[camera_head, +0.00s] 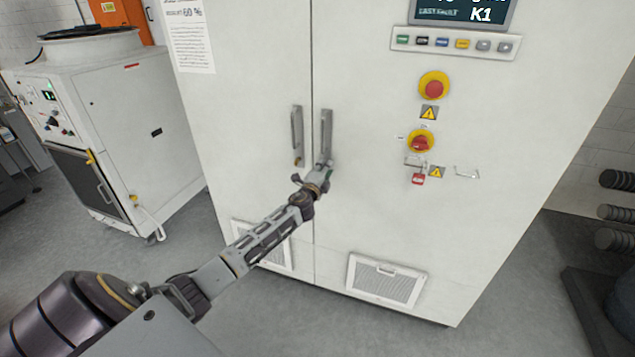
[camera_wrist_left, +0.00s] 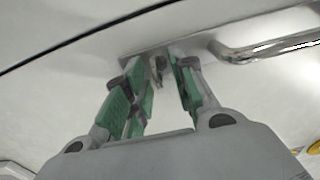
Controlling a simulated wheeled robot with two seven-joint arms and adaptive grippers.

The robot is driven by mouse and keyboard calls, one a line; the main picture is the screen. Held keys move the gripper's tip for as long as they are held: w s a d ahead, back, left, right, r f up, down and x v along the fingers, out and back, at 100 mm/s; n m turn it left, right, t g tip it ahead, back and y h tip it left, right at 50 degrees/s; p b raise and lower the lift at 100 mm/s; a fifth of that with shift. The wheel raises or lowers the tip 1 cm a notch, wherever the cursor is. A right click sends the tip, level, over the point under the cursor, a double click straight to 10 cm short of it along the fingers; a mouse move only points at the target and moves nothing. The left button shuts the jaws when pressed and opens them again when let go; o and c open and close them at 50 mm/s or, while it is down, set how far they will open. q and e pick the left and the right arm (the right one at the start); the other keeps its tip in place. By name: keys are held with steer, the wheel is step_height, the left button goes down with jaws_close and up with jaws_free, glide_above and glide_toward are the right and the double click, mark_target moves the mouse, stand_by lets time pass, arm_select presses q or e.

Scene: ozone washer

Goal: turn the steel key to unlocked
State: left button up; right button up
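My left gripper (camera_head: 322,174) is up against the white cabinet front, just below the right door handle (camera_head: 326,132). In the left wrist view its green-padded fingers (camera_wrist_left: 160,82) stand apart with a gap between them. A small grey metal piece, which looks like the steel key (camera_wrist_left: 158,66), shows between the fingertips against the cabinet face. I cannot tell whether either finger touches it, nor how far it is turned. In the head view the gripper hides it. My right gripper is not in view.
A chrome handle (camera_wrist_left: 265,50) runs close beside the fingers. The left door handle (camera_head: 297,134) is across the seam. To the right are a red emergency button (camera_head: 433,89), a red rotary switch (camera_head: 420,141) and a red padlock (camera_head: 418,179). A chiller-like unit (camera_head: 140,130) stands left.

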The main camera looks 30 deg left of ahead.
arm_select(q)
steer(key=v, duration=1.1)
steer(key=shift+s, duration=0.3)
stand_by(0.3)
steer(key=shift+f, duration=0.1)
stand_by(0.6)
